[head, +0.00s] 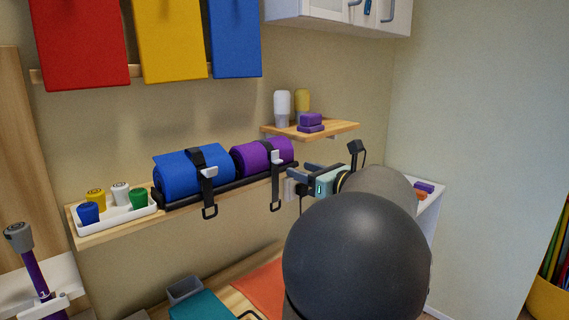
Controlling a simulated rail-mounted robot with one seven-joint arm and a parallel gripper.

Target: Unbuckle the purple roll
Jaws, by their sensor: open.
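The purple roll (262,155) lies on the wall shelf in the head view, at the right of a blue roll (190,175). A black strap with a pale buckle (276,157) runs over its front, and the strap's loose end with a black loop hangs below the shelf edge. My gripper (291,184) is just right of and slightly below this buckle, with its jaws open. It appears apart from the strap, though the exact gap in depth cannot be told. My arm hides the area to the right and below.
A white tray (131,219) with several small coloured cups is on the shelf's left end. A small upper shelf (335,130) holds two bottles and purple blocks above my gripper. A white cabinet (345,14) hangs at the top. A purple rod with a grey knob (19,237) stands at lower left.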

